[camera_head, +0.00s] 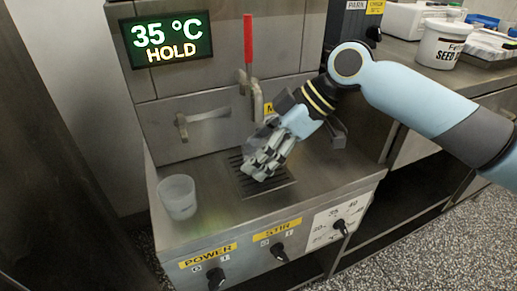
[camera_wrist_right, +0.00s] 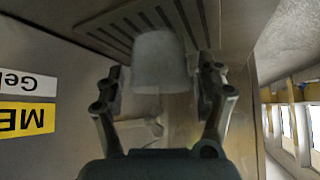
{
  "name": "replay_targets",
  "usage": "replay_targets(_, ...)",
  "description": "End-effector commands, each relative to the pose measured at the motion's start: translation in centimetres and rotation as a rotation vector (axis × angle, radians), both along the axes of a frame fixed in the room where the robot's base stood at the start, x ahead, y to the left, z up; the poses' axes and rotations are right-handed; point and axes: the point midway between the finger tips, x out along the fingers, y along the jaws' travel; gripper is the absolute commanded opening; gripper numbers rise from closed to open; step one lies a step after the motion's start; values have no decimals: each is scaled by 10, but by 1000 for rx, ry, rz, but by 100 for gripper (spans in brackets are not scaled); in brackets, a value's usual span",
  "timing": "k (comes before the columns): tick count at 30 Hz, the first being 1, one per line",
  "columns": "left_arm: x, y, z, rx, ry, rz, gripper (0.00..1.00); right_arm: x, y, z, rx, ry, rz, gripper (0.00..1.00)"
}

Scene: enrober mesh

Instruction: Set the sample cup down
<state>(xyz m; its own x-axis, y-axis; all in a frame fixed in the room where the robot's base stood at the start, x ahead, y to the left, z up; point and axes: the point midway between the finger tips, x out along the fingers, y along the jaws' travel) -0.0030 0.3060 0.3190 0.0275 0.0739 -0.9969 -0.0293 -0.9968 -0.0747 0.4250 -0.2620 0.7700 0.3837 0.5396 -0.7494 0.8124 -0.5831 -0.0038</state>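A pale translucent cup (camera_wrist_right: 158,62) stands between the fingers of my right gripper (camera_wrist_right: 160,88) in the right wrist view, over the slotted drip grate (camera_wrist_right: 112,32). A narrow gap shows on each side of the cup, so the fingers look open around it. In the head view my right gripper (camera_head: 262,170) is low over the grate (camera_head: 275,184), and its fingers mostly hide this cup. A second translucent cup (camera_head: 178,197) stands upright on the steel top at the left. My left gripper is out of view.
The machine has a red-handled lever (camera_head: 248,45), a tap (camera_head: 205,118) and a display (camera_head: 167,40) reading 35 °C HOLD. Knobs (camera_head: 279,252) line its front. A white tub (camera_head: 441,45) stands on the right counter. The steel top between left cup and grate is clear.

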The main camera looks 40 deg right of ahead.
Motion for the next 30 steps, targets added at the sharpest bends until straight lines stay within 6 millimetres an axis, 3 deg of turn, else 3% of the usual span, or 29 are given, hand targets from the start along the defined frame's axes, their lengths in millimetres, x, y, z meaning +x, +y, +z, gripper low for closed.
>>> replay_targets(8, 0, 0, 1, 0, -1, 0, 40, 0, 0, 1, 0, 0, 0, 76)
replay_targets(13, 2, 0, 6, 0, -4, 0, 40, -4, -7, 11, -6, 0, 1, 76)
replay_targets(24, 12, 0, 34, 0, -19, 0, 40, -32, -45, 66, -8, 3, 3, 76)
replay_targets(30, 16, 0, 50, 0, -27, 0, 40, -42, -59, 87, -5, 1, 2, 76)
